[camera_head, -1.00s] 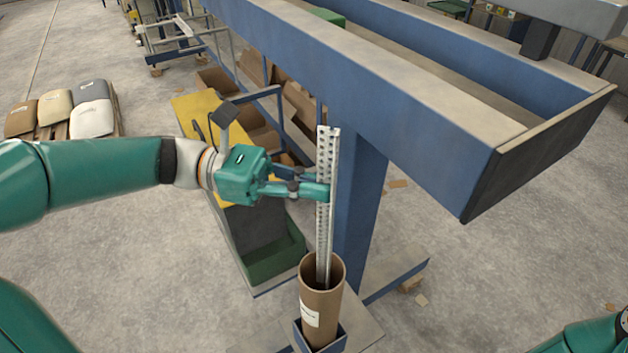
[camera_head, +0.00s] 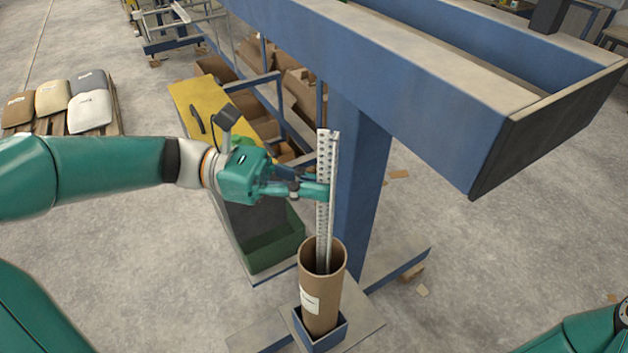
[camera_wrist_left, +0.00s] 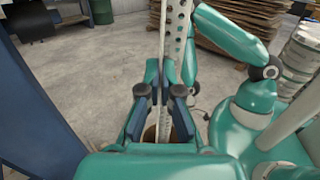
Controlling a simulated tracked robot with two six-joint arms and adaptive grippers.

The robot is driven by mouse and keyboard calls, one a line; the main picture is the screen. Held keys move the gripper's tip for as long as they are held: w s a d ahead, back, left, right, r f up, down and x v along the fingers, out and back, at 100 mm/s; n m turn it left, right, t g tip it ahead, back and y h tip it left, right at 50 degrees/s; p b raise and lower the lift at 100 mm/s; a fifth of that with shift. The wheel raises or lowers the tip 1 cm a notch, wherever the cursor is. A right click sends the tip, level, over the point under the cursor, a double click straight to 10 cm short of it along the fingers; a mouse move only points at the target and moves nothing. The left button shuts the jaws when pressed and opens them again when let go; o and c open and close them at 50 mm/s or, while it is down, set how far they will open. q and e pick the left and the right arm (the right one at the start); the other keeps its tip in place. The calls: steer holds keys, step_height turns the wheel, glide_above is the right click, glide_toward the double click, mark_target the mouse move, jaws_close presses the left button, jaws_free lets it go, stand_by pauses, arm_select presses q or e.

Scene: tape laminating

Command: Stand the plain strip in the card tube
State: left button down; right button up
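The plain strip (camera_head: 325,165) is a long grey metal strip with rows of holes, standing nearly upright. My left gripper (camera_head: 324,190) is shut on it above its middle. The strip's lower end is inside the mouth of the card tube (camera_head: 322,295); the tube's wall hides how deep it goes. The brown tube has a white label and stands in a blue square holder (camera_head: 327,338). In the left wrist view the strip (camera_wrist_left: 176,45) runs between the gripper's fingers (camera_wrist_left: 163,98). Only part of my right arm shows at the lower right; its gripper is out of view.
A blue steel beam frame (camera_head: 400,90) with an upright post (camera_head: 362,180) stands right behind the strip and tube. A yellow-topped unit (camera_head: 200,105) and a green bin (camera_head: 273,245) are left of the post. Open floor lies to the right.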

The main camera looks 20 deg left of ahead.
arm_select(q)
steer(key=shift+f+b, duration=0.35)
steer(key=shift+f, duration=0.4)
steer(key=c, duration=1.2)
jaws_free()
steer(key=shift+c, duration=0.2)
steer(key=shift+a, duration=0.1)
steer(key=s+a, duration=0.1)
steer(key=a, duration=1)
steer(key=shift+s+a, duration=0.25)
steer(key=shift+a, duration=0.15)
steer(key=shift+f, duration=0.1)
